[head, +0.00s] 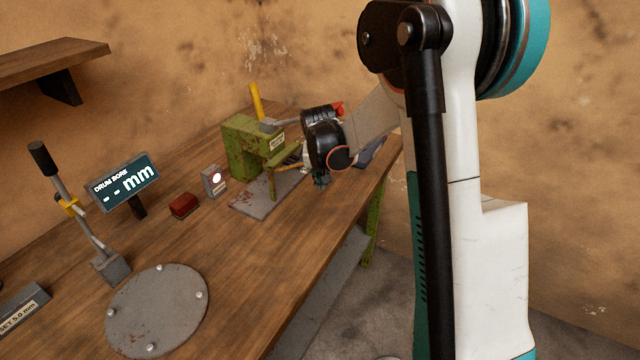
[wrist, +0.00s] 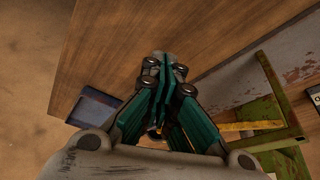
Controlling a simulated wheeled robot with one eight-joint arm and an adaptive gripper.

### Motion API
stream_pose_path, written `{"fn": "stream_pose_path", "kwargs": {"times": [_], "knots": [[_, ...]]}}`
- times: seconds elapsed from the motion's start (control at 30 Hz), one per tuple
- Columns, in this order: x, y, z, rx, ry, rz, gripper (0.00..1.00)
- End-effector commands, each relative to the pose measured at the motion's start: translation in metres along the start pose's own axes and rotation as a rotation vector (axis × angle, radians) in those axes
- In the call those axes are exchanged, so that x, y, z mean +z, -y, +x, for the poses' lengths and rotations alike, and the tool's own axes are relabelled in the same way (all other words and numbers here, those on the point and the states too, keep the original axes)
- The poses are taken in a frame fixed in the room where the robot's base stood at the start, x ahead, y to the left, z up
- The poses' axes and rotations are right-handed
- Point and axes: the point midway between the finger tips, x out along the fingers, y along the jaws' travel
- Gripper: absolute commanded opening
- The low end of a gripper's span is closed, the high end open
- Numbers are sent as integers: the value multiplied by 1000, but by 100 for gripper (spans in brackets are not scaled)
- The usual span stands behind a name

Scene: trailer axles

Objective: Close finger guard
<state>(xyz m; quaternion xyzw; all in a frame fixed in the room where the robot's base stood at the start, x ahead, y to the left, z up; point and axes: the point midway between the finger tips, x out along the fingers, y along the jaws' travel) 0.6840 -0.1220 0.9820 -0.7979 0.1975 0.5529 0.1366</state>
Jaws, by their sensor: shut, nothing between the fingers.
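A green, rust-marked press (head: 243,147) stands at the back of the bench on a grey base plate (head: 257,199). On its front is an open green frame (head: 272,184) with a yellow bar (head: 288,168), which looks like the finger guard. In the wrist view the green frame (wrist: 273,82) and the yellow bar (wrist: 252,126) are at the right, apart from my fingers. My gripper (head: 321,181) is just right of the press, above the bench. In the wrist view my gripper (wrist: 166,62) is shut and empty, over bare wood. The guard's hinge is not clear.
A yellow lever (head: 257,101) rises from the press. Left along the bench are a lit indicator box (head: 214,181), a red block (head: 184,206), a display (head: 125,182), a black-handled lever (head: 70,200) and a round plate (head: 158,311). A dark blue tray (wrist: 93,108) lies near the bench edge.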

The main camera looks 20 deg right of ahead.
Motion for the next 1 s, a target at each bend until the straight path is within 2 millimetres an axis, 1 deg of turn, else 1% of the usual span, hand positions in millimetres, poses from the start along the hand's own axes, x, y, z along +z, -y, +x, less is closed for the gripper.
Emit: {"fn": "stream_pose_path", "kwargs": {"times": [0.23, 0.67, 0.87, 1.0], "knots": [[-6, 0, 2, 0, 0, 1, 0], [-7, 1, 3, 0, 0, 1, 0], [-5, -1, 2, 0, 0, 1, 0], [1, -7, -1, 0, 0, 1, 0]]}}
